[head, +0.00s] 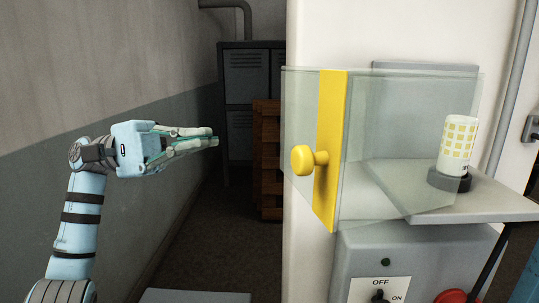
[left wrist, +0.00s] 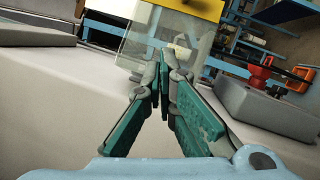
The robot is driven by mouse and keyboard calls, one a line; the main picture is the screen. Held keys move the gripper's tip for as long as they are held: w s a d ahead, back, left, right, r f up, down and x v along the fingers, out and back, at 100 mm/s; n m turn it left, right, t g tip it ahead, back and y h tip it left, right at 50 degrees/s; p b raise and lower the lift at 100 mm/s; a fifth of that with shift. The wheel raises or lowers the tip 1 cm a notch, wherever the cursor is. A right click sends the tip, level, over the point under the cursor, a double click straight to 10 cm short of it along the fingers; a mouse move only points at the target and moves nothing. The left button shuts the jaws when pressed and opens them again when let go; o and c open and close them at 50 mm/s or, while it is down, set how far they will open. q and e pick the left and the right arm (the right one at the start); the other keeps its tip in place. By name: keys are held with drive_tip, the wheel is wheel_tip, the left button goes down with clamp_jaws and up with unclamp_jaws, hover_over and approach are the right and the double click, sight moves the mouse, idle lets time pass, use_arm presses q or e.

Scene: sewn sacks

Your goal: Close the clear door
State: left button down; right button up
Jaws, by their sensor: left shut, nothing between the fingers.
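The clear door (head: 298,110) has a yellow upright strip (head: 331,190) and a round yellow knob (head: 303,160). It stands in front of the white wall at the right of the head view, its pane seeming angled out from the wall; I cannot tell how far. My left gripper (head: 216,138) is left of the knob, apart from it, with its fingers together and empty, pointing right. In the left wrist view the closed fingertips (left wrist: 162,64) show in front of the clear pane (left wrist: 134,42) and yellow strip (left wrist: 190,8). My right gripper is not in view.
A white cylinder with yellow squares (head: 459,140) stands on a dark round base on a grey shelf (head: 490,207) behind the pane. Below is a grey box (head: 350,250) with an OFF/ON switch (head: 380,294) and red button (head: 450,296). Grey lockers (head: 245,75) stand far back.

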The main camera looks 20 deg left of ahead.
use_arm(q)
drive_tip(key=s+m+y, duration=0.1)
drive_tip(key=s+m, duration=0.1)
drive_tip(key=p, duration=0.3)
approach(318, 147)
drive_tip(key=w, duration=0.3)
drive_tip(key=shift+g, duration=0.3)
drive_tip(key=d, duration=0.1)
drive_tip(key=s+d, duration=0.2)
drive_tip(key=d, duration=0.1)
drive_tip(key=shift+r+p, duration=0.3)
drive_tip(key=shift+r, duration=0.05)
drive_tip(key=shift+s+d, duration=0.25)
drive_tip(key=shift+s, duration=0.1)
drive_tip(key=shift+w+d, duration=0.1)
drive_tip(key=shift+d, duration=0.05)
